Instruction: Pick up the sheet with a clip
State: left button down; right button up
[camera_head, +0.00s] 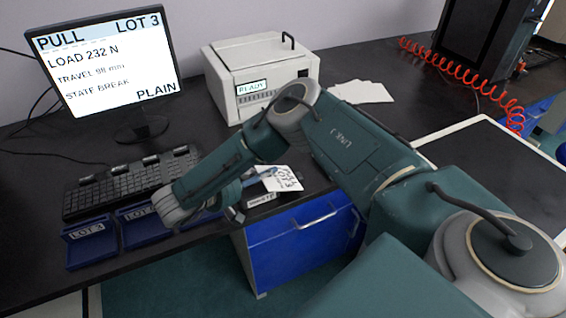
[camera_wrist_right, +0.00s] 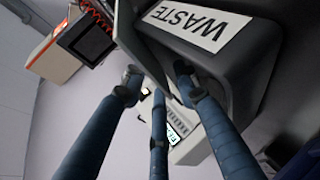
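A pale sheet (camera_head: 286,180) with dark handwriting, including "LOT 3", shows just beyond my right gripper (camera_head: 250,190), near the front edge of the table. The gripper's fingers overlap the sheet's left side. In the right wrist view my right gripper (camera_wrist_right: 157,82) has its fingertips somewhat apart. A thin grey panel (camera_wrist_right: 143,45) runs between or behind them, and I cannot tell whether they hold it. A dark container (camera_wrist_right: 225,75) labelled "WASTE" is close beyond the fingers. I cannot make out a clip. My left gripper is not in view.
A monitor (camera_head: 105,65) and a white instrument (camera_head: 262,75) stand behind. White papers (camera_head: 362,92) lie farther right. A blue drawer (camera_head: 300,235) is below the table edge.

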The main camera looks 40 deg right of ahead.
jog(key=shift+a+r, duration=0.1)
jog(key=shift+a, duration=0.05)
jog(key=shift+c, duration=1)
grip_shut()
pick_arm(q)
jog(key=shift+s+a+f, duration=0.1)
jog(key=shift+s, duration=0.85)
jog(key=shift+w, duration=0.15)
pick_arm(e)
jog(key=shift+r, duration=0.25)
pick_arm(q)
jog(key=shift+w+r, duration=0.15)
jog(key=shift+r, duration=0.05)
pick_arm(e)
notch_tip(320, 180, up, 20)
jog(key=shift+f, duration=0.25)
